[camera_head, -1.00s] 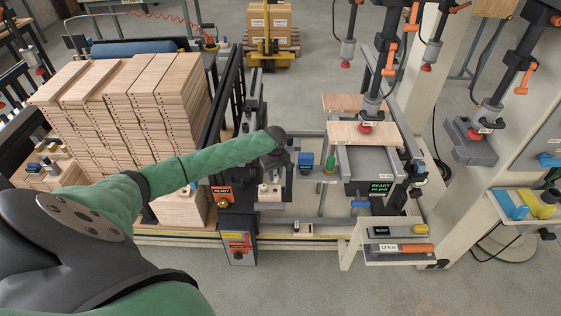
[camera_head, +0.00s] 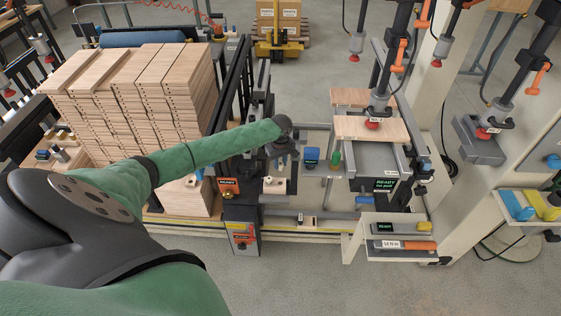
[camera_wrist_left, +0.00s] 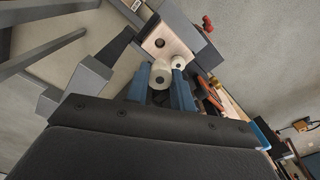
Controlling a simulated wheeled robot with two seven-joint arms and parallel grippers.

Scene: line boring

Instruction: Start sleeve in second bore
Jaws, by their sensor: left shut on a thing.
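My left gripper (camera_wrist_left: 165,82) has blue fingers, shut on a white sleeve (camera_wrist_left: 160,75) with a dark centre hole. A pale wooden block (camera_wrist_left: 168,36) with a dark round bore lies just beyond the fingertips. A second white ring-shaped sleeve (camera_wrist_left: 178,62) shows by the block's near edge; I cannot tell how deep it sits. The held sleeve overlaps the block in view, so I cannot tell whether it touches a bore. In the head view, my left gripper (camera_head: 287,163) points down over the fixture, and the block (camera_head: 273,185) is partly hidden. My right gripper is not in view.
Tall wood stacks (camera_head: 135,95) stand left of the fixture. A dark post (camera_head: 262,90) rises close behind my gripper.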

